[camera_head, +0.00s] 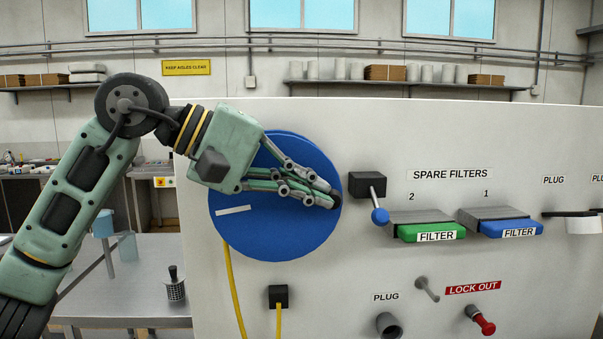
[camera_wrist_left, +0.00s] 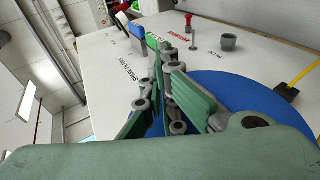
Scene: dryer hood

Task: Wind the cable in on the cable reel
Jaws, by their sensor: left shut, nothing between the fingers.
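The cable reel (camera_head: 275,230) is a blue disc on the upright white panel, with a short white mark on its left part. Its blue face also shows in the left wrist view (camera_wrist_left: 240,92). A yellow cable (camera_head: 234,290) hangs down from the reel's lower left. My left gripper (camera_head: 333,199) is in front of the reel, fingers together and empty, with the tips by the reel's right edge. It hides the reel's middle and upper left. Whether the fingers touch the reel I cannot tell. My right gripper is not in view.
A black block with a blue-knobbed lever (camera_head: 380,214) sits just right of the reel. A green filter (camera_head: 432,232) and a blue filter (camera_head: 511,229) are further right. A black socket (camera_head: 278,296) with a yellow cable is below. A red-knobbed lock-out (camera_head: 483,322) is at lower right.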

